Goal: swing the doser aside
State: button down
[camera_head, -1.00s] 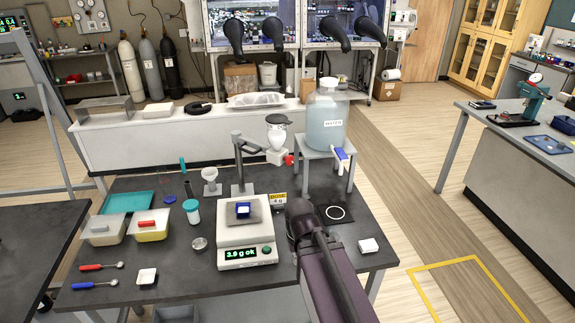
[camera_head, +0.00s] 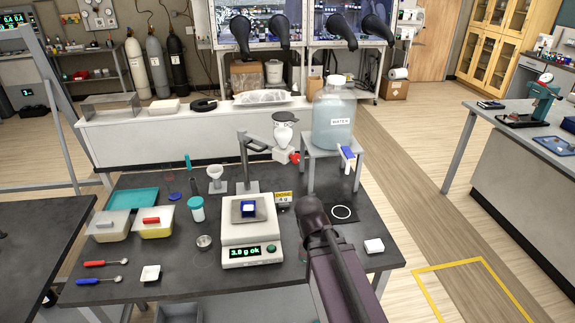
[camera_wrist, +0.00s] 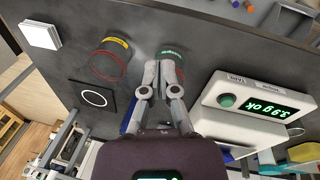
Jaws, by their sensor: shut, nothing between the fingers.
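The doser (camera_head: 285,135) is a white hopper with a dark lid, a boxy outlet and a red knob (camera_head: 294,158). It hangs from an arm on a grey post behind the scale (camera_head: 252,244), to the right of the post and behind and right of the pan. A small blue-and-white container sits on the pan. The scale also shows in the wrist view (camera_wrist: 255,105), reading 3.9 g ok. My gripper (camera_wrist: 162,68) is shut and empty, right of the scale in the head view, where my own wrist hides its fingers. The doser cannot be made out in the wrist view.
A water jar (camera_head: 333,118) stands on a raised stand right of the doser. A green-labelled can (camera_wrist: 172,55) and a red-ringed can (camera_wrist: 108,62) are near my fingers. A black pad with a white ring (camera_head: 343,213) lies right.

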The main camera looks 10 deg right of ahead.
jog(key=w+a+r+n+t+h+b, duration=0.1)
jog(key=w+r+n+t+h, duration=0.15)
jog(key=w+n+h, duration=0.35)
jog(key=w+a+r+n+t+h+b, duration=0.1)
jog(key=w+r+n+t+b, duration=0.15)
jog(key=w+n, duration=0.35)
jog(key=w+a+r+n+t+h+b, duration=0.1)
jog(key=w+a+r+n+t, duration=0.3)
jog(key=a+r+n+t, duration=0.4)
jog(key=a+n+h, duration=0.1)
jog(key=a+n, duration=0.1)
jog(key=n, duration=0.4)
jog(key=shift+w+r+t, duration=0.15)
jog(key=shift+w+t, duration=0.15)
jog(key=shift+w, duration=0.1)
jog(key=x, duration=1.4)
